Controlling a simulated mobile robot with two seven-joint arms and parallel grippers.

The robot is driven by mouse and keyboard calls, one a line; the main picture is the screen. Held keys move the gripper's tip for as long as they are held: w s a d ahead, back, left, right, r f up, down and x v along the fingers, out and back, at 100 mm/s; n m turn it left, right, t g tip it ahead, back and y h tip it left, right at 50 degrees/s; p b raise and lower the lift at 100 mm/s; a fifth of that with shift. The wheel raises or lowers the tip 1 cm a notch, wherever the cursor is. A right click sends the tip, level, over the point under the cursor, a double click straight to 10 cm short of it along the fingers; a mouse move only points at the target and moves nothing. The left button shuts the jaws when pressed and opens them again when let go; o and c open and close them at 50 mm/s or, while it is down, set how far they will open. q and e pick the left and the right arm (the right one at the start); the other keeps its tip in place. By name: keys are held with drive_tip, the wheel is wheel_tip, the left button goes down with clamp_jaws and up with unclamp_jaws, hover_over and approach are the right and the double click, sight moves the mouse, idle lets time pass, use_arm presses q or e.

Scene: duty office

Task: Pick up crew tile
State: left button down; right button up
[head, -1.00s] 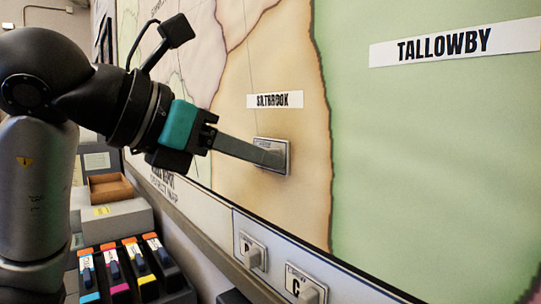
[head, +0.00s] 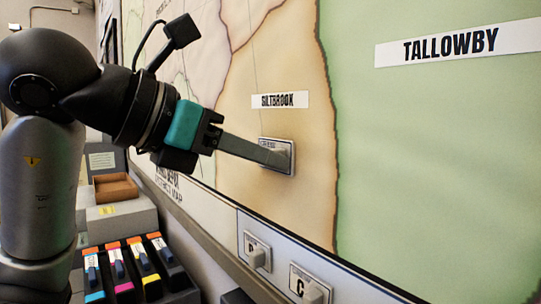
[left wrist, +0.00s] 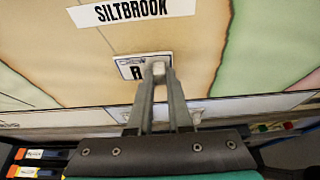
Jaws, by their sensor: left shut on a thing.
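In the left wrist view the fingertips (left wrist: 159,72) meet at the knob. I cannot tell whether the tile touches the map. My right gripper is not in view.
Two more knobbed tiles, one a partly hidden letter (head: 257,252) and one marked C (head: 297,283), sit on the white strip below the map.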

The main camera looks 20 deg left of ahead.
use_arm(q)
drive_tip(key=shift+r, duration=0.15)
wheel_tip(320, 180, up, 7)
drive_tip(key=shift+s+a+f+p, duration=0.15)
drive_tip(key=shift+p, duration=0.25)
drive_tip(key=s+a+b, duration=0.3)
drive_tip(key=s+a, duration=0.9)
drive_tip(key=s, duration=0.3)
drive_tip(key=shift+s, duration=0.3)
